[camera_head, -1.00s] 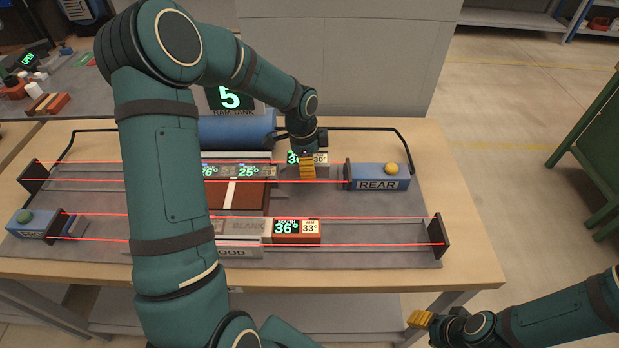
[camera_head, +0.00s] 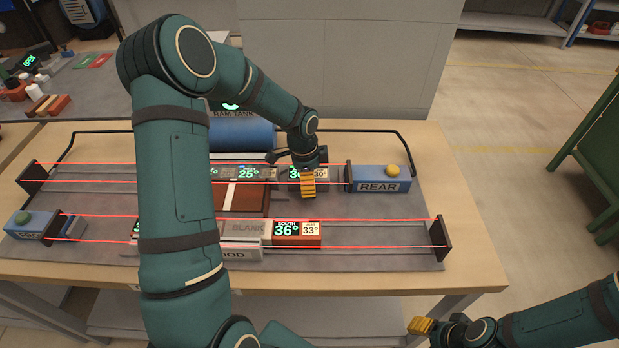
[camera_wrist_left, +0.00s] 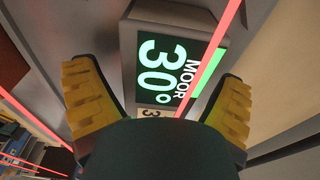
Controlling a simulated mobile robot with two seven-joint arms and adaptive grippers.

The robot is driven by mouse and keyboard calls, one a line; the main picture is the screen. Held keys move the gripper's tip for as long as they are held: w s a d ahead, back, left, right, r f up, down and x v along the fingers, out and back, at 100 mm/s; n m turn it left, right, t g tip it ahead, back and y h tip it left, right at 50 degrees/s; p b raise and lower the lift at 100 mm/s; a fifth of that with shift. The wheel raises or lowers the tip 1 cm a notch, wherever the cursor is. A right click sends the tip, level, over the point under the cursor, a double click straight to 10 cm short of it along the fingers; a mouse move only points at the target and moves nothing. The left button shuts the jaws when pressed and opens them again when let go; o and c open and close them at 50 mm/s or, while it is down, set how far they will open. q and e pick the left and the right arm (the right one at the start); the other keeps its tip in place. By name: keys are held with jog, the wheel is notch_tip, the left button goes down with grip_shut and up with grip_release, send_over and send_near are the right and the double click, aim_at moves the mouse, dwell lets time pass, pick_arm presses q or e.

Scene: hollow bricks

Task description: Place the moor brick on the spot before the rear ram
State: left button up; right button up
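The moor brick (camera_head: 294,174) sits in the rear lane just left of the black plate of the blue rear ram (camera_head: 377,178), which carries a yellow knob. Part of the brick is hidden behind my left gripper (camera_head: 308,186). In the left wrist view the moor brick (camera_wrist_left: 168,65) shows its MOOR 30° display between the two yellow fingers of my left gripper (camera_wrist_left: 155,78). The fingers straddle it and look open, with a gap at the left finger. My right gripper (camera_head: 421,325) is away at the bottom right, seemingly empty; its opening is unclear.
A 25° brick (camera_head: 246,173) stands left in the same lane. The south 36° brick (camera_head: 296,232) and a blank brick (camera_head: 245,228) lie in the front lane. Red beams run along both lanes. The blue tank (camera_head: 240,134) stands behind. My left arm hides the left middle.

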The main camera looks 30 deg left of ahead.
pick_arm(q)
jog(key=shift+r, duration=0.55)
notch_tip(320, 180, up, 11)
jog(key=a+p, duration=0.1)
jog(key=p, duration=0.1)
jog(key=shift+s, duration=0.35)
jog(key=shift+s, duration=0.1)
